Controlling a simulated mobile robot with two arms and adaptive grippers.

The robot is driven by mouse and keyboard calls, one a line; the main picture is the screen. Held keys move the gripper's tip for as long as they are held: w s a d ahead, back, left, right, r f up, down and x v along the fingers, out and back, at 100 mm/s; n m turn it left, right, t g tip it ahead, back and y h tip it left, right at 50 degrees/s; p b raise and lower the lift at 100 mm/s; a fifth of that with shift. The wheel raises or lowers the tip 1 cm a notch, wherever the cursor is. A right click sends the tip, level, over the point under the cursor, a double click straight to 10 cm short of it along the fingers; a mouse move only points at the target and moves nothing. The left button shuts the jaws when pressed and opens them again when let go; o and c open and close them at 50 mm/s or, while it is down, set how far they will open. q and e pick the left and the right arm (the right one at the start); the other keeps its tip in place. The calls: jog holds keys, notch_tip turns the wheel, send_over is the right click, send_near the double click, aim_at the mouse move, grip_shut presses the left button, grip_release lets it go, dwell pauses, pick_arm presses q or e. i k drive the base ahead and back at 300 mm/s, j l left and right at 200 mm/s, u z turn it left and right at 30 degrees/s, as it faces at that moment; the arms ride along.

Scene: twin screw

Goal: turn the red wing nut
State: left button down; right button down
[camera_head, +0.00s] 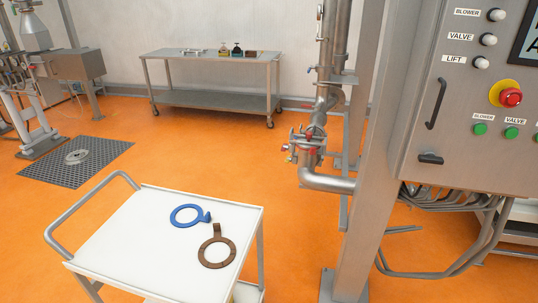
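Small red parts (310,138) show on the clamped fitting of the steel pipe (318,100), right of the picture's middle. They are too small for me to tell which one is the red wing nut. More small coloured bits sit around the same joint, partly hidden by the metal fittings. Neither of my grippers is in view.
A white cart (120,225) with a grey handle stands in front, bearing a blue ring (177,219) and a brown ring (204,255). A control cabinet (400,160) and its post block the right. A steel table (210,98) stands behind. Orange floor lies open between.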

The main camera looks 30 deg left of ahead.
aim_at(285, 147)
jog(key=k+j, duration=0.1)
jog(key=j, duration=0.3)
jog(key=k+j, duration=0.15)
jog(key=j, duration=0.2)
jog(key=k+j, duration=0.1)
jog(key=j, duration=0.3)
jog(key=k+j, duration=0.1)
jog(key=j, duration=0.25)
jog(key=k+j, duration=0.1)
jog(key=j, duration=0.3)
